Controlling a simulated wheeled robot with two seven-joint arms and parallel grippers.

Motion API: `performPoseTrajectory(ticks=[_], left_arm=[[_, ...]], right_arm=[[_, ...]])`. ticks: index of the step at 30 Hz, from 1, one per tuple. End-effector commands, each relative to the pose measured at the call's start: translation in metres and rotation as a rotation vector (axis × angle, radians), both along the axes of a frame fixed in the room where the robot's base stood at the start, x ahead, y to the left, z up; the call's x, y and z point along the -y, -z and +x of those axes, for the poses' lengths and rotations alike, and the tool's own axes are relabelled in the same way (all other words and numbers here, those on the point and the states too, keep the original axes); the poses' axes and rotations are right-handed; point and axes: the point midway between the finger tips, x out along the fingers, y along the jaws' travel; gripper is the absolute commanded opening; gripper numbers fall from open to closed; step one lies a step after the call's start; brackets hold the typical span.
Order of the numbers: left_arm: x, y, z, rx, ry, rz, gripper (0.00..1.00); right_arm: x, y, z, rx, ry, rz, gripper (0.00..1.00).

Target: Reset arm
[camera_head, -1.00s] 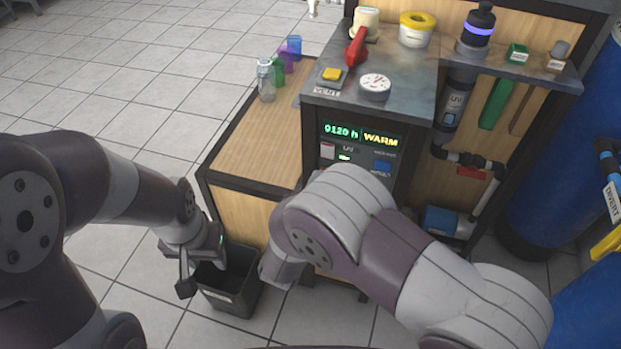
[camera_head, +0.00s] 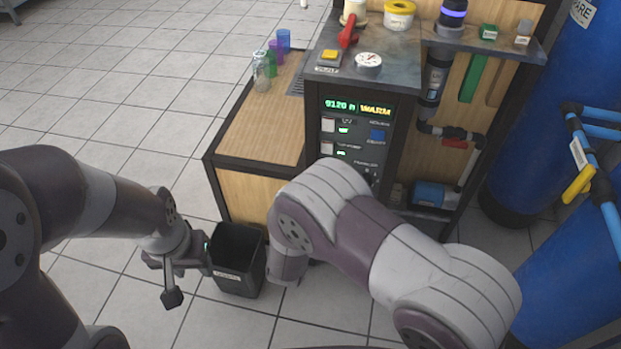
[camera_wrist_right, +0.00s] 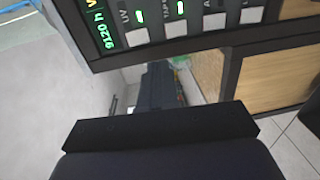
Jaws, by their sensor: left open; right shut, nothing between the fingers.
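In the head view my left gripper (camera_head: 160,281) hangs low at the left, open and empty, its fingers left of the black bin (camera_head: 252,285). The wrist part of my left arm is close to the bin's left rim. My right arm reaches in from the lower right and bends in front of the rack; its gripper is hidden in the head view. In the right wrist view my right gripper (camera_wrist_right: 158,78) is shut with nothing between its fingers. It points along the front of the control panel (camera_wrist_right: 170,22).
The rack with its lit display (camera_head: 358,107) stands behind my right arm. A wooden side shelf (camera_head: 262,125) holds several coloured cups and a clear bottle (camera_head: 261,72). Blue tanks (camera_head: 565,285) and pipes stand at the right. The tiled floor at left is open.

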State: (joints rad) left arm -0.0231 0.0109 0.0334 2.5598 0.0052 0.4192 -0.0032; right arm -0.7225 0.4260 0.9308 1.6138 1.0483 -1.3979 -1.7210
Motion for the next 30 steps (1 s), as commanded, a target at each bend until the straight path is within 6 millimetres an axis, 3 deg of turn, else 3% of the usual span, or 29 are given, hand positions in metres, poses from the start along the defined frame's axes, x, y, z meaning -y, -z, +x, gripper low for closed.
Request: performPoseTrajectory(ticks=[8,11,13,16,20,24,27,30], left_arm=[[0.000,0.000,0.000,0.000,0.000,0.000,0.43],[0.000,0.000,0.000,0.000,0.000,0.000,0.43],[0.000,0.000,0.000,0.000,0.000,0.000,0.43],[0.000,0.000,0.000,0.000,0.000,0.000,0.43],[0.000,0.000,0.000,0.000,0.000,0.000,0.43],[0.000,0.000,0.000,0.000,0.000,0.000,0.43],[0.000,0.000,0.000,0.000,0.000,0.000,0.43],[0.000,0.000,0.000,0.000,0.000,0.000,0.43]], right_arm=[[0.000,0.002,0.000,0.004,0.003,0.053,0.00],[-0.016,0.044,-0.008,-0.132,-0.034,0.326,0.00],[-0.041,0.081,-0.032,-0.364,-0.053,0.610,0.00],[-0.047,0.093,-0.078,-0.709,0.112,0.958,0.00],[-0.004,0.065,-0.140,-0.978,0.474,1.152,0.00],[0.058,0.024,-0.188,-1.046,0.778,1.181,0.00],[0.100,-0.006,-0.206,-1.006,0.879,1.191,0.00],[0.138,-0.036,-0.189,-0.837,0.904,1.309,0.00]])
